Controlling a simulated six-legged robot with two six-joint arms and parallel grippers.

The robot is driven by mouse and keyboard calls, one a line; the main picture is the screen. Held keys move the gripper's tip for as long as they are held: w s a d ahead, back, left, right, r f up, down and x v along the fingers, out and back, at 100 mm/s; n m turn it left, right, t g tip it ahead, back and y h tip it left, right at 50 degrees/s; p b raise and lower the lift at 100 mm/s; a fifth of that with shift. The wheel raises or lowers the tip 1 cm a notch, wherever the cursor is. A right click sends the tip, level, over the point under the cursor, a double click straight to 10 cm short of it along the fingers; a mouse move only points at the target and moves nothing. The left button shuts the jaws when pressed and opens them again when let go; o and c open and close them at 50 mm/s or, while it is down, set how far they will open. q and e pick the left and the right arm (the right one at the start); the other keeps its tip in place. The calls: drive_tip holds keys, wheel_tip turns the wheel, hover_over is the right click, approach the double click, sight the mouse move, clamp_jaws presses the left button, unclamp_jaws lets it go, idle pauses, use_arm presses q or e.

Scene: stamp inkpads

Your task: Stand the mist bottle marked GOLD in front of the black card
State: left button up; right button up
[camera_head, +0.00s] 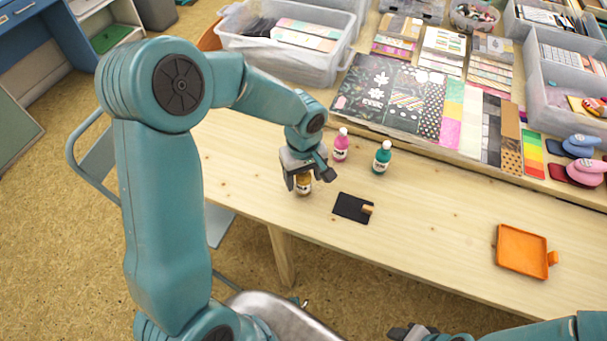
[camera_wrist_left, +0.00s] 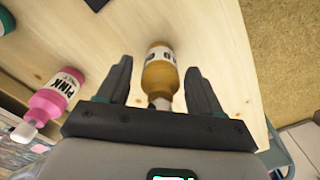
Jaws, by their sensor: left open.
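The gold mist bottle (camera_head: 303,188) stands on the wooden table near its front edge, left of the black card (camera_head: 349,207). My left gripper (camera_head: 309,179) is over it, partly hiding it. In the left wrist view the gold bottle (camera_wrist_left: 160,74) lies between the open fingers of my left gripper (camera_wrist_left: 158,70), with gaps on both sides; its label is only partly readable. The card lies flat with a small wooden piece (camera_head: 368,209) at its right edge. My right gripper (camera_head: 412,331) is at the bottom edge, partly cut off; its opening is unclear.
A pink bottle (camera_head: 341,145) and a teal bottle (camera_head: 382,158) stand behind the card. An orange tray (camera_head: 522,250) lies at the right. Patterned sheets (camera_head: 392,98) and clear bins (camera_head: 330,68) fill the back. The table between card and tray is clear.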

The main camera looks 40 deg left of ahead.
use_arm(q)
wheel_tip(320, 180, up, 12)
drive_tip(key=shift+r+p, duration=0.15)
drive_tip(key=shift+p, duration=0.4)
drive_tip(key=shift+s, duration=0.1)
